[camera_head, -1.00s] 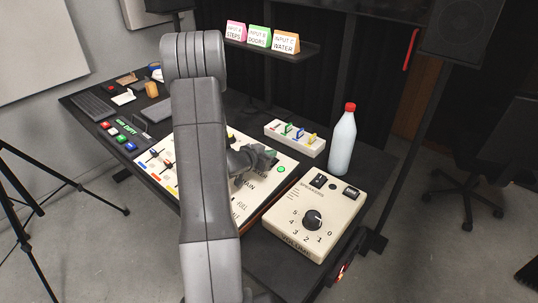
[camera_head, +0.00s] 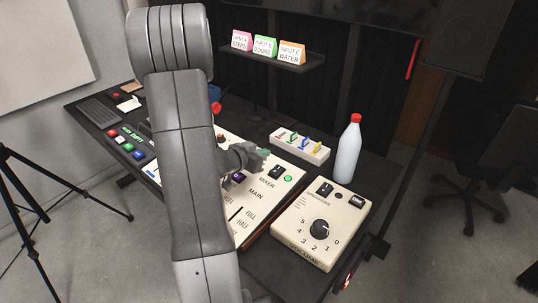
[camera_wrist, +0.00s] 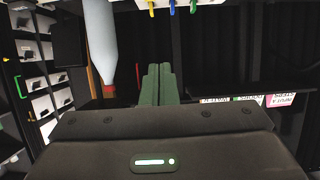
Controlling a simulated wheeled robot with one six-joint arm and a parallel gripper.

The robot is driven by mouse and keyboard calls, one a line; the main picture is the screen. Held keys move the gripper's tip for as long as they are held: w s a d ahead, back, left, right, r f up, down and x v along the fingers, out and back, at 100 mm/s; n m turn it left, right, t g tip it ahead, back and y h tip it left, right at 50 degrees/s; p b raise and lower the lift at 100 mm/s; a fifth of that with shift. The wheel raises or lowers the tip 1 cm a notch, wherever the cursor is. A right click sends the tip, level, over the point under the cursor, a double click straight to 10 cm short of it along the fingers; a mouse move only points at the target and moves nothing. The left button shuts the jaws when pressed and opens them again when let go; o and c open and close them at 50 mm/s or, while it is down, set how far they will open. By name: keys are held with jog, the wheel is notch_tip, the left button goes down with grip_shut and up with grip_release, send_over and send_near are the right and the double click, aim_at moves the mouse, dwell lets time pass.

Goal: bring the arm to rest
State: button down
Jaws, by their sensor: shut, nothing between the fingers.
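My grey arm rises through the middle of the head view and hides part of the desk. My gripper (camera_head: 264,154) shows to the right of the arm, above the mixer panel (camera_head: 285,187), with greenish fingertips. In the wrist view its two green fingers (camera_wrist: 158,85) stand side by side, closed together with nothing between them. The gripper is apart from the bottle and the volume box. The wrist view shows the room upside down.
A white bottle with a red cap (camera_head: 348,150) stands behind the volume box (camera_head: 318,230). A box with coloured switches (camera_head: 299,146) lies left of the bottle. A shelf (camera_head: 275,62) with three label cards is behind. A black tripod (camera_head: 60,185) stands left.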

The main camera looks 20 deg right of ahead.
jog(key=shift+s+a+r, duration=0.25)
jog(key=shift+a+r, duration=0.1)
jog(key=shift+d+f, duration=0.1)
